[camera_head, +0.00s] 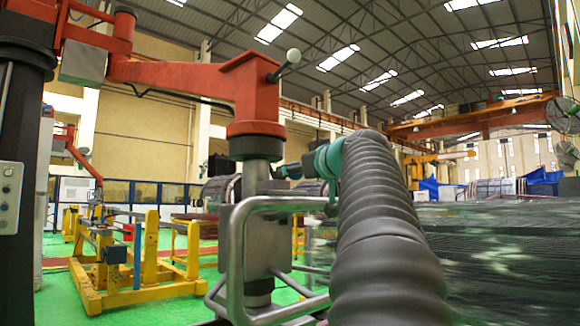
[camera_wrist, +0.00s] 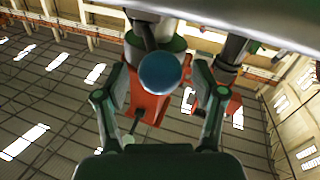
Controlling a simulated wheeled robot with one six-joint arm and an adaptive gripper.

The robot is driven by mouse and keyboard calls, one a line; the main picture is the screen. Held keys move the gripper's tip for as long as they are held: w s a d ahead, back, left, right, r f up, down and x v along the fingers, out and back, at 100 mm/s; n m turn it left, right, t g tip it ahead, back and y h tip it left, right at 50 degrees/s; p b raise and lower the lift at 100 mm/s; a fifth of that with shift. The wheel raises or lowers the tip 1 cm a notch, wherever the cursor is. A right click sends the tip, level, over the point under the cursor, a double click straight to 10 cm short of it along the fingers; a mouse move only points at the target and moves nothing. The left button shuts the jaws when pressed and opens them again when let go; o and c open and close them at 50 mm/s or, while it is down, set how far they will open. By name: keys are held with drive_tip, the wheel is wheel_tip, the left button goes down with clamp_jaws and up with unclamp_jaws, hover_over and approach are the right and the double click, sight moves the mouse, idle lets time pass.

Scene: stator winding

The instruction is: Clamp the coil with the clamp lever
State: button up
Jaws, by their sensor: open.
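My gripper (camera_wrist: 160,75) is open in the wrist view, with one finger on each side of a blue ball knob (camera_wrist: 161,73). The knob appears to be the end of the clamp lever; I cannot tell whether the fingers touch it. In the head view, my gripper (camera_head: 287,172) is a small dark and teal shape beside the steel clamp head (camera_head: 262,238) under the red arm. The wrist hides much of it. A dark layered band (camera_head: 510,250) at the right looks like the coil, but its jaw contact is not visible.
A bent steel tube handle (camera_head: 238,240) stands close by. A yellow frame (camera_head: 125,265) is on the green floor at left. My ribbed arm sleeve fills the centre right.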

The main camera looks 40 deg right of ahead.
drive_tip(key=shift+w+d, duration=0.1)
drive_tip(key=shift+w, duration=0.5)
clamp_jaws()
